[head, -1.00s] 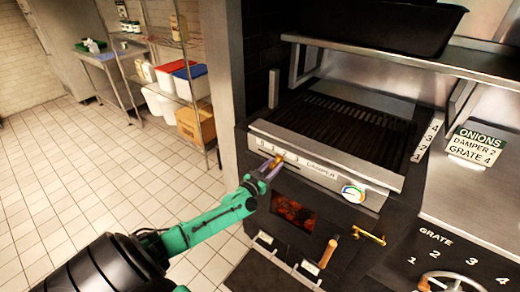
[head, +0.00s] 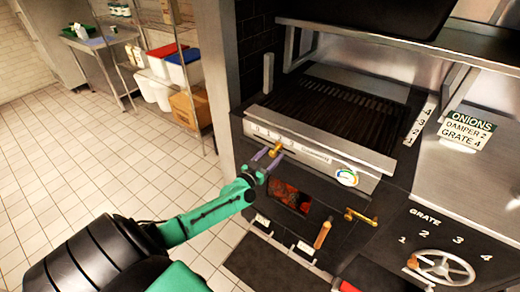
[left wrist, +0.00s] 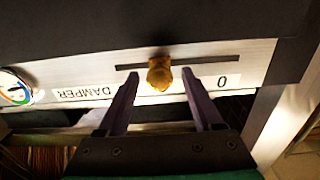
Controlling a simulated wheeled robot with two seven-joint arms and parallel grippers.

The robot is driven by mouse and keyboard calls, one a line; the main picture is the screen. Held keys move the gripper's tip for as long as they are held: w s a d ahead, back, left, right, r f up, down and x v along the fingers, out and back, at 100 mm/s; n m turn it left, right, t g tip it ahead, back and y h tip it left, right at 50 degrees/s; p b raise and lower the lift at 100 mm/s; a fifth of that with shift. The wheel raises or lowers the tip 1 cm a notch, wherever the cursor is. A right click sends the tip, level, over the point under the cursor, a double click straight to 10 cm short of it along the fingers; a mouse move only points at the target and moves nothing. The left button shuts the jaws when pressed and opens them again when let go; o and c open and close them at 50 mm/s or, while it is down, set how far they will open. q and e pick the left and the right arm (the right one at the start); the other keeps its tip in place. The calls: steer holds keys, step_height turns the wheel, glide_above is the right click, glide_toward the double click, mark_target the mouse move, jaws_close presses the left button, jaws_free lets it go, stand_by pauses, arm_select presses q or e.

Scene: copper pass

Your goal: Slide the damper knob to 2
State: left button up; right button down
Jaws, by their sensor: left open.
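The brass damper knob (head: 275,149) sits in a slot on the steel front panel (head: 320,153) of the grill. A row of numbers and the word DAMPER are printed along this panel. My left gripper (head: 267,160) reaches the knob from below. In the left wrist view, which is upside down, the knob (left wrist: 160,74) stands between the tips of the open fingers (left wrist: 160,80), with gaps on both sides. The 0 mark shows right of it; the other numbers are hidden there, so its exact setting cannot be told. My right gripper is not in view.
A sign (head: 467,130) reads ONIONS, DAMPER 2, GRATE 4. A round gauge (head: 346,177) is right of the slot. Below are a glowing firebox window (head: 290,196), a brass handle (head: 361,216) and a wooden handle (head: 322,233). A grate wheel (head: 443,267) is at lower right.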

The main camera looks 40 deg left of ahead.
arm_select(q)
steer(key=s, duration=1.3)
steer(key=shift+s+d+p, duration=0.15)
steer(key=shift+p, duration=0.3)
